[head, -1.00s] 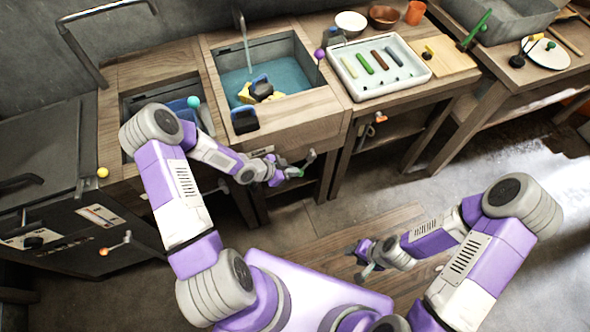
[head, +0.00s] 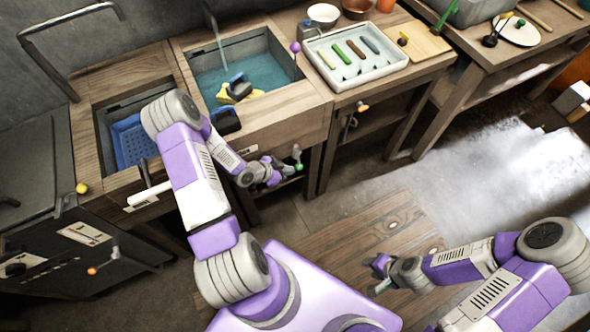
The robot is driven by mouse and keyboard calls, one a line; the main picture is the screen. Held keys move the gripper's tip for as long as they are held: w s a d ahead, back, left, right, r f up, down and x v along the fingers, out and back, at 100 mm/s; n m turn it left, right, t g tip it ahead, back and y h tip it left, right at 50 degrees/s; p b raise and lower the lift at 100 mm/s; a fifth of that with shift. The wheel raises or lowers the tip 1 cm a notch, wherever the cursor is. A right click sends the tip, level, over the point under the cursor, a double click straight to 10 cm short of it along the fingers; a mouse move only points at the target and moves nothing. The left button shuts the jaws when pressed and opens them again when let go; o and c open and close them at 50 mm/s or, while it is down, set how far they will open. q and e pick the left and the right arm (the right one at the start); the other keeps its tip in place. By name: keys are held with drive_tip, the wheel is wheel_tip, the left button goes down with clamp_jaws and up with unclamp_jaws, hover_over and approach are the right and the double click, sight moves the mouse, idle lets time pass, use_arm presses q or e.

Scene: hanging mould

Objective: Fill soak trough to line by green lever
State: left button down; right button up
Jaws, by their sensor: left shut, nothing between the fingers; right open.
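The wooden-framed trough (head: 321,98) at the upper middle holds teal water (head: 262,72). A thin stream (head: 219,48) runs into it from the tap above. A yellow sponge and a dark blue block (head: 238,88) sit in the water. I cannot make out a fill line. My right gripper (head: 375,276) is open and empty, low over the wooden floor.
A left basin (head: 88,122) holds a blue perforated tray (head: 133,140), partly behind my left arm. A purple-knobbed stick (head: 295,47) stands at the trough's right rim. A white tray (head: 383,74) with coloured bars is on the right bench. Floor in front is clear.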

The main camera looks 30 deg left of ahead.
use_arm(q)
drive_tip(key=shift+w+d, duration=0.15)
drive_tip(key=shift+d, duration=0.05)
idle(0.3)
drive_tip(key=shift+r, duration=0.1)
drive_tip(key=p+v, duration=0.3)
drive_tip(key=v, duration=0.4)
drive_tip(key=shift+s+a, duration=0.25)
drive_tip(key=shift+s, duration=0.1)
